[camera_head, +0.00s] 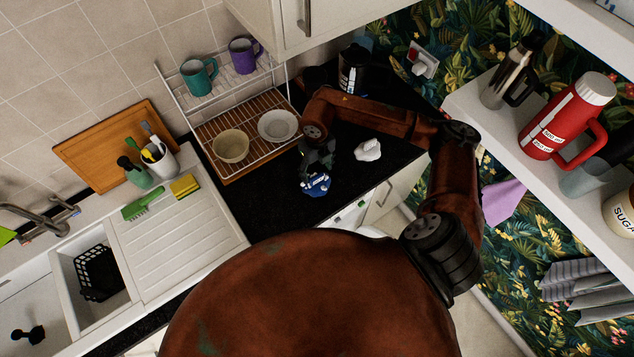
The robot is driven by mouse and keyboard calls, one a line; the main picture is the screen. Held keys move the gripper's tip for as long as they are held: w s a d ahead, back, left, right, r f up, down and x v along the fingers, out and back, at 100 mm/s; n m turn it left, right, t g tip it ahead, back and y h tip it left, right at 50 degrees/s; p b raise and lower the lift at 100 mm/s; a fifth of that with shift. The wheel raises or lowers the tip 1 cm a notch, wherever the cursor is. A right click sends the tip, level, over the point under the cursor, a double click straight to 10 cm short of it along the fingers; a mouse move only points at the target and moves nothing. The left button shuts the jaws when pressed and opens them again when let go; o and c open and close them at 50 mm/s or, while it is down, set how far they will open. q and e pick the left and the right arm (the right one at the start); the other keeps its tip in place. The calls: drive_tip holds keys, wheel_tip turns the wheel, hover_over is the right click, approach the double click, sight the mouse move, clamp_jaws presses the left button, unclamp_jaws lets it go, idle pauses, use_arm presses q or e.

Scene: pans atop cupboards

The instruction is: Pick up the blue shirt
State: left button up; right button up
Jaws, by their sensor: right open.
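A small blue and white item (316,188), apparently the blue shirt, lies on the black counter (265,196) near its front edge. It is too small in the view to make out its shape. My right gripper (316,170) is open at the end of my rusty-brown arm, which comes in from the right. Its fingers point down close above the blue item and hide part of its far side. I cannot tell whether they touch it. My left gripper is not in view.
A white crumpled item (368,149) lies on the counter to the right. A dish rack (232,172) with bowls and mugs stands behind to the left. A sink (95,270) and drainer are at left. A shelf with a red flask (567,120) is at right.

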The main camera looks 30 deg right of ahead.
sight(317, 176)
drive_tip(key=shift+s+f+p, duration=0.1)
drive_tip(key=shift+f+p, duration=0.55)
drive_tip(key=shift+f, duration=1.6)
clamp_jaws()
